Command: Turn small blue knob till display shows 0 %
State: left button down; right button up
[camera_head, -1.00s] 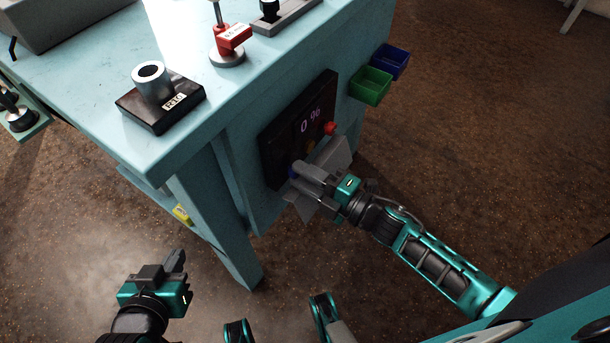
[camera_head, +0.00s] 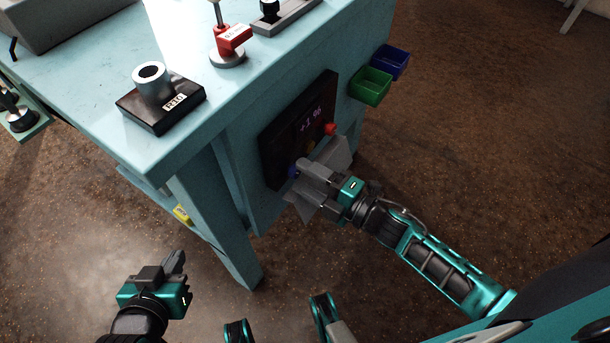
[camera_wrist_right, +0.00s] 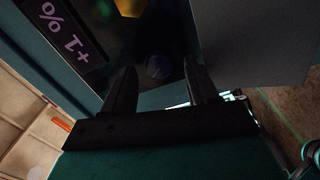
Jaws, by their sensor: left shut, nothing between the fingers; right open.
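The black panel (camera_head: 278,150) on the table's side carries a display (camera_head: 311,118) that reads "+1 %"; the same reading shows rotated in the right wrist view (camera_wrist_right: 66,32). The small blue knob (camera_head: 292,172) is at the panel's lower edge, partly hidden by my right gripper in the head view. In the right wrist view the dark blue knob (camera_wrist_right: 158,67) lies between the fingertips of my right gripper (camera_head: 301,175), which is open with a gap visible on both sides. My left gripper (camera_head: 178,262) is shut and empty, low at left, away from the table.
A yellow knob (camera_head: 310,147) and a red knob (camera_head: 330,128) are on the same panel. Grey plates (camera_head: 338,153) stand close around my right gripper. Green (camera_head: 371,86) and blue (camera_head: 392,62) bins hang farther right. The floor between my arms is clear.

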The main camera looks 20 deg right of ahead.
pick_arm(q)
jog(key=shift+d+r+p, duration=0.1)
jog(key=shift+r+p, duration=0.4)
jog(key=shift+r, duration=0.15)
pick_arm(e)
jog(key=v, duration=1.2)
jog(key=shift+s+d, duration=0.1)
pick_arm(q)
jog(key=s+a+r+y+p, duration=0.1)
jog(key=a+r+p, duration=0.2)
jog(key=r+p, duration=0.4)
jog(key=p, duration=0.4)
jog(key=shift+s+a, duration=0.15)
jog(key=shift+s, duration=0.1)
pick_arm(e)
notch_tip(320, 180, up, 7)
jog(key=a+m+g+h, duration=0.2)
jog(key=m+h, duration=0.7)
jog(key=m, duration=1.1)
jog(key=shift+s+a+m+g, duration=0.3)
jog(key=shift+a+g, duration=0.05)
jog(key=shift+g, duration=0.35)
pick_arm(q)
jog(key=shift+d, duration=0.25)
pick_arm(e)
jog(key=shift+r, duration=0.1)
pick_arm(q)
jog(key=shift+w+r, duration=0.1)
jog(key=shift+w, duration=0.05)
